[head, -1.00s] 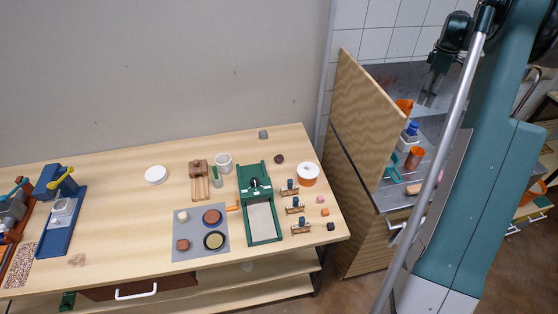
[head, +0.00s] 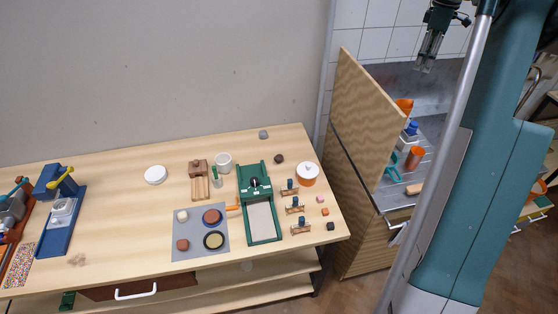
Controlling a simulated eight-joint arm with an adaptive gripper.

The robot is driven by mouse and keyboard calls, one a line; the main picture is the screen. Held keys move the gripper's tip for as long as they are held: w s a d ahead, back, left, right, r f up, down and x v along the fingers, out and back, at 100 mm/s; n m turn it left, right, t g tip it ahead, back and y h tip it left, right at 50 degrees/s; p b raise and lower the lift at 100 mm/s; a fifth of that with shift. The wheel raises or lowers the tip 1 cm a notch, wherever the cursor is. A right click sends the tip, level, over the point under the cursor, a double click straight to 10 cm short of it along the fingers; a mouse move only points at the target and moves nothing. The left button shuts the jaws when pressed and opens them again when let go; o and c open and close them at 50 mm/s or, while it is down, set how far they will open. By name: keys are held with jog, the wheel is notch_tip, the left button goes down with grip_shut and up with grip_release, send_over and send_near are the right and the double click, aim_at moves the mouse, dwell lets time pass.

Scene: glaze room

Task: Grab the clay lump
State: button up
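Several small lumps lie on the wooden table, and I cannot tell for sure which is the clay lump. A grey lump (head: 263,135) is near the table's back edge. My gripper (head: 425,68) hangs in the air at the upper right, over the sink area, far from the table. Its fingertips look apart, with nothing between them.
A green press (head: 259,206), a white-lidded orange jar (head: 308,174), a white cup (head: 224,163) and small wooden-handled tools stand nearby. A tall wooden panel (head: 366,118) rises between the table and the sink area. The table's left middle is mostly clear.

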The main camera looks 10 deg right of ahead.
jog(key=w+a+n, duration=0.1)
jog(key=w+a, duration=0.3)
jog(key=a, duration=1.1)
jog(key=n+b, duration=0.2)
jog(key=n, duration=0.1)
send_over(280, 157)
jog(key=f, duration=3.2)
jog(key=shift+w+a+f, duration=0.15)
jog(key=shift+w+a, duration=0.05)
jog(key=shift+w, duration=0.05)
jog(key=shift+f, duration=0.3)
jog(key=shift+f, duration=0.1)
jog(key=shift+f, duration=1.2)
jog(key=shift+f, duration=0.15)
jog(key=shift+s+d+f, duration=0.1)
jog(key=shift+d+f, duration=0.05)
jog(key=shift+f, duration=2.3)
